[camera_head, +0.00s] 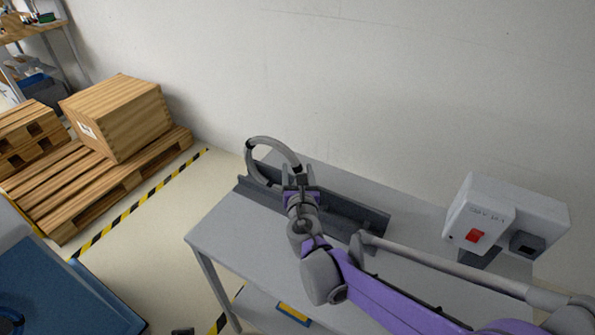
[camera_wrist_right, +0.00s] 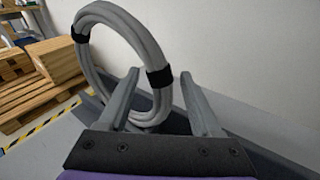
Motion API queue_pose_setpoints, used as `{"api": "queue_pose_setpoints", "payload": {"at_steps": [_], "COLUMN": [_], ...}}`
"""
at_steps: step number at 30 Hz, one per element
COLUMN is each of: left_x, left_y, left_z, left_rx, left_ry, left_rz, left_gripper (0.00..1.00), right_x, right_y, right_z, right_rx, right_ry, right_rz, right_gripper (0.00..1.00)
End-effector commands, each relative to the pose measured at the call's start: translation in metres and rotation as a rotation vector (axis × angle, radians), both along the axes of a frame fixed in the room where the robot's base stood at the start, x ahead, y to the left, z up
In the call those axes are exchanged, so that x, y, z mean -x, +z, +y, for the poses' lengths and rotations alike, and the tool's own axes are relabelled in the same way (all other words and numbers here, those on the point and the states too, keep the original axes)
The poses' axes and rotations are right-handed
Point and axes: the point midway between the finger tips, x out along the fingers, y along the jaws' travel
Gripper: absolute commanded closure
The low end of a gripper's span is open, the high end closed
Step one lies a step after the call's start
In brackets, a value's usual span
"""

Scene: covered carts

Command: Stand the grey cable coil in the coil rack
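The grey cable coil (camera_head: 262,172) stands upright at the left end of the dark grey coil rack (camera_head: 352,207) on the grey table. In the right wrist view the coil (camera_wrist_right: 97,15) is a ring of several turns with black straps, and its lower edge reaches down into the rack. My right gripper (camera_head: 299,172) is at the coil's right side. In the right wrist view its two fingers (camera_wrist_right: 160,76) are spread, with the coil's right side between or just beyond them and gaps showing on both sides. My left gripper is not in view.
A white box with a red switch (camera_head: 483,217) stands at the table's right end. The table top (camera_head: 230,235) is clear in front of the rack. A wall rises behind. A wooden crate (camera_head: 120,118) on a pallet and a blue surface (camera_head: 60,275) are at left.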

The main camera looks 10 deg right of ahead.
Motion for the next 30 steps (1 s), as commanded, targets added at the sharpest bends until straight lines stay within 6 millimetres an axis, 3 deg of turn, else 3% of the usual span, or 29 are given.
{"api": "queue_pose_setpoints", "payload": {"at_steps": [11, 24, 30], "left_x": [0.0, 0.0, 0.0], "left_y": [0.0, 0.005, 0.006], "left_z": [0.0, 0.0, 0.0], "left_rx": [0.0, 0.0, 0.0], "left_ry": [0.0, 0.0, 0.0], "left_rz": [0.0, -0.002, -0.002], "left_gripper": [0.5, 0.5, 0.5], "right_x": [0.006, 0.087, 0.105], "right_y": [0.001, 0.011, 0.013], "right_z": [0.001, 0.003, 0.003], "right_rx": [0.001, 0.0, 0.0], "right_ry": [0.001, 0.002, 0.001], "right_rz": [0.0, 0.0, 0.0], "right_gripper": [0.33, 0.33, 0.33]}}
